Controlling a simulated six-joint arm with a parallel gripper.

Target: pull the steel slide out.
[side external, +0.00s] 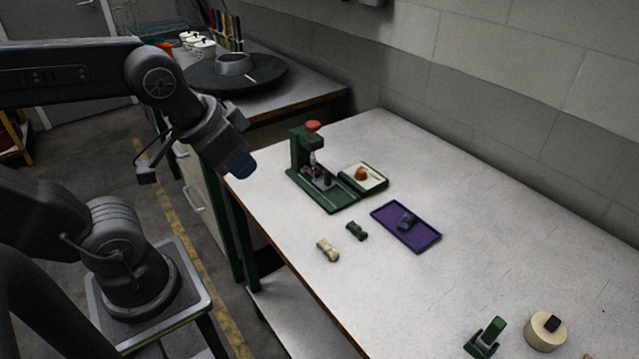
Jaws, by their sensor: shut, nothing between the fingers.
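The green hat press (297,155) stands at the back left of the table, with a red knob (313,126) on top. A small grey metal part, which looks like the steel slide (320,183), sits low in the press under its plunger. Its edges are too small to make out, and I cannot tell how far in it is. My gripper (240,166) is shut and empty. It appears to the left of the press, near the table's left edge and apart from the press and slide.
A pale-bedded green tray (378,178) holding an orange piece (361,174) adjoins the press. A purple tray (424,240) holds a dark piece (406,221). Green (356,231) and cream (327,250) pieces lie in front. A green stand (486,338) and round cream block (545,332) stand lower right.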

